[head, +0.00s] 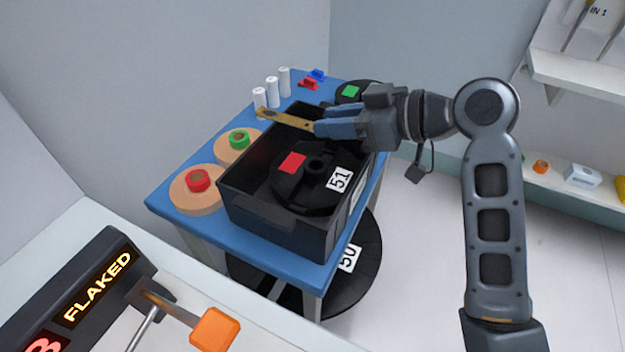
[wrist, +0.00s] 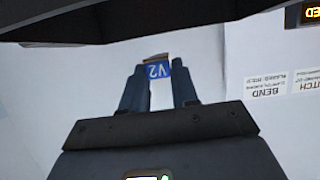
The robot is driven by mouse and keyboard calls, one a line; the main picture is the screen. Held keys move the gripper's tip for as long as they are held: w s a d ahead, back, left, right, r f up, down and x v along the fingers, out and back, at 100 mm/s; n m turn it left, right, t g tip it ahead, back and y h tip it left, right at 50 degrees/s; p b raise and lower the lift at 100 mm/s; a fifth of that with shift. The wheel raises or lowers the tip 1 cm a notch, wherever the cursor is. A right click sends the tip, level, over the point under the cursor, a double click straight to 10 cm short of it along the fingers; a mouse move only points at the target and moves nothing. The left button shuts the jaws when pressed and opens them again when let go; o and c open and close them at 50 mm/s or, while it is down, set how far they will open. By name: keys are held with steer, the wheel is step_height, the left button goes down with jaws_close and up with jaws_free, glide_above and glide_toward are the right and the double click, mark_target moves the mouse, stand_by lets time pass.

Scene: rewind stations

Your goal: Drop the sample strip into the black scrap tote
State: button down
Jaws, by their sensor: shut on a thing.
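The sample strip is a narrow brass-coloured bar (head: 284,119) in the head view. My gripper (head: 319,124) is shut on its right end, and the strip points left, roughly level. It appears above the far end of the black scrap tote (head: 270,222), its free end reaching past the tote's far left rim in the picture. The exact height is hard to tell. In the wrist view my gripper's fingers (wrist: 158,88) close around a piece with a blue V2 label (wrist: 157,70). The tote is open-topped and stands on a blue table (head: 180,225).
A black reel marked 51 (head: 290,190) with a red square lies in the tote. Rolls with a red core (head: 198,203) and a green core (head: 240,154) lie left of it. White cylinders (head: 272,92) stand behind. A reel marked 50 (head: 365,250) is below the table.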

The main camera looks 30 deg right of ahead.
step_height(320, 180, down, 3)
steer(key=shift+f+b, duration=0.15)
steer(key=shift+b, duration=0.9)
steer(key=c, duration=0.8)
jaws_free()
steer(key=shift+s, duration=0.1)
steer(key=v, duration=0.7)
steer(key=shift+s+d, duration=0.25)
